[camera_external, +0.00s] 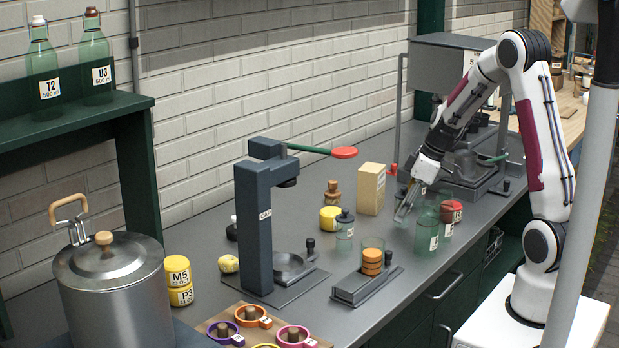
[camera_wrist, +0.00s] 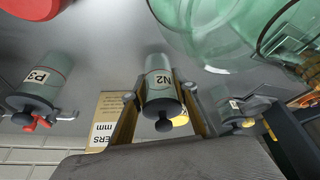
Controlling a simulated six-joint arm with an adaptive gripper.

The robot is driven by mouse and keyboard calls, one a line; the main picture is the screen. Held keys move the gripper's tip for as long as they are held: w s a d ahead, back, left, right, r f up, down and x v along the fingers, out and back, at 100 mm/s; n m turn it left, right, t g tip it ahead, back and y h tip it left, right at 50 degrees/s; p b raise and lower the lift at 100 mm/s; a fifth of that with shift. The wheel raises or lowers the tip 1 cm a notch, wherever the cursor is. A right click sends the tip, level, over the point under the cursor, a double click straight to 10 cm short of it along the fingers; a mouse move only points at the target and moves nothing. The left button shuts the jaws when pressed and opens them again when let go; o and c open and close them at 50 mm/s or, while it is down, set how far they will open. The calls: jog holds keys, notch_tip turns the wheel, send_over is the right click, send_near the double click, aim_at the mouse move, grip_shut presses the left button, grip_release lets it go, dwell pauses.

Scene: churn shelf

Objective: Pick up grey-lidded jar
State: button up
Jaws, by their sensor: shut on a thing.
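The grey-lidded jar (camera_wrist: 158,68) is a greenish jar with a white N2 label, a grey lid and a dark knob. In the wrist view it sits between the two fingers of my gripper (camera_wrist: 160,97), which is shut on it. In the external view my gripper (camera_external: 407,204) is low over the right part of the counter. The held jar is hard to make out there, and I cannot tell whether it touches the counter. Another jar with a dark lid (camera_external: 345,224) stands to the left of my gripper.
Green glasses (camera_external: 427,232) and a red-topped jar (camera_external: 451,211) stand close to my gripper on the right. A tan box (camera_external: 371,189) stands to its left. A jar labelled P3 (camera_wrist: 40,82) is at the left in the wrist view. A dark press (camera_external: 262,220) stands further left.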

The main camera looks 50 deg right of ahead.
notch_tip(320, 180, up, 9)
jog(key=shift+f, duration=0.2)
dwell(0.3)
jog(key=shift+a, duration=0.15)
dwell(0.4)
jog(key=shift+w+a+f, duration=0.2)
jog(key=shift+w+a+r, duration=0.1)
jog(key=shift+w+r, duration=0.05)
jog(key=shift+w, duration=0.55)
jog(key=w+d+r+m+h, duration=0.2)
jog(key=w+d+r+m, duration=0.2)
jog(key=w+r, duration=0.4)
jog(key=shift+w+r+m+t, duration=0.2)
jog(key=shift+w+m+t, duration=0.1)
jog(key=shift+w+m, duration=0.4)
jog(key=shift+s, duration=0.1)
